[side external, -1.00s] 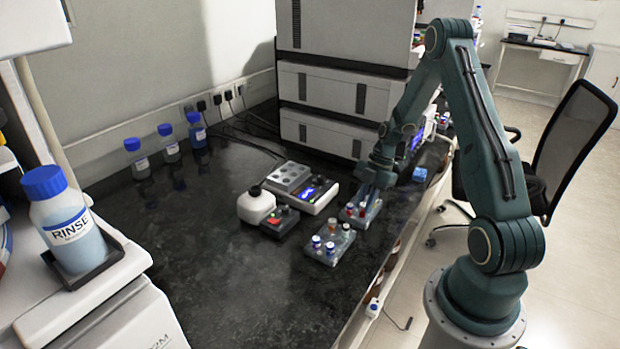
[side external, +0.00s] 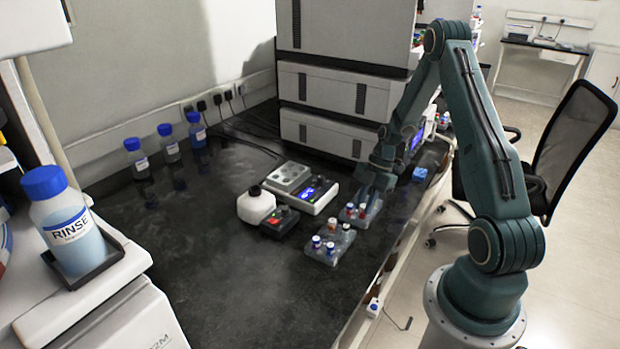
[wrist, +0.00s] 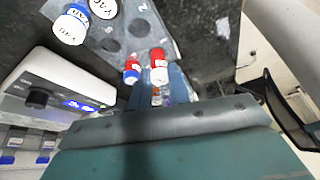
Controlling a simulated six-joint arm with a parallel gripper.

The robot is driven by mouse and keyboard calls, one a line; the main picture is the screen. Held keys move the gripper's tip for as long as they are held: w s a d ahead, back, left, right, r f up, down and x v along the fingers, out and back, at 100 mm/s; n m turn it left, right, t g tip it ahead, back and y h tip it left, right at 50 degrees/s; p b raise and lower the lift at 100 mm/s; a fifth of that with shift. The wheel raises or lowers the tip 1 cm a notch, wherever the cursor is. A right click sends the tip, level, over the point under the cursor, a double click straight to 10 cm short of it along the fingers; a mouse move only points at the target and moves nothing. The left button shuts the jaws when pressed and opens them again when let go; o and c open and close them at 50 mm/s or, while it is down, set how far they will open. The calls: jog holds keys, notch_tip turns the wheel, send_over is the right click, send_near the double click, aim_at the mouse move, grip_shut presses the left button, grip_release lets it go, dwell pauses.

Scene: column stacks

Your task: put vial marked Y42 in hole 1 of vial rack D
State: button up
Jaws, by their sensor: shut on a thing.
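My gripper (wrist: 160,88) is shut on a vial with a red-and-white cap (wrist: 158,65), which stands between its fingers; its marking is not readable. In the side view my gripper (side external: 371,193) is low over the far grey vial rack (side external: 349,221). The near grey vial rack (side external: 325,260) holds several vials, including a blue-capped vial (side external: 316,242). I cannot tell which rack is D, or read Y42 on any cap.
A white device with a lit display (side external: 317,196), a dark box with a red button (side external: 280,222) and a white bottle (side external: 256,207) stand left of the racks. A blue item (side external: 419,174) lies to the right.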

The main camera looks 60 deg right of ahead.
jog(key=shift+f, duration=0.55)
jog(key=o, duration=1.2)
jog(key=shift+o, duration=0.2)
jog(key=shift+w, duration=0.1)
jog(key=shift+r, duration=0.2)
jog(key=shift+r, duration=2.8)
jog(key=shift+r, duration=0.1)
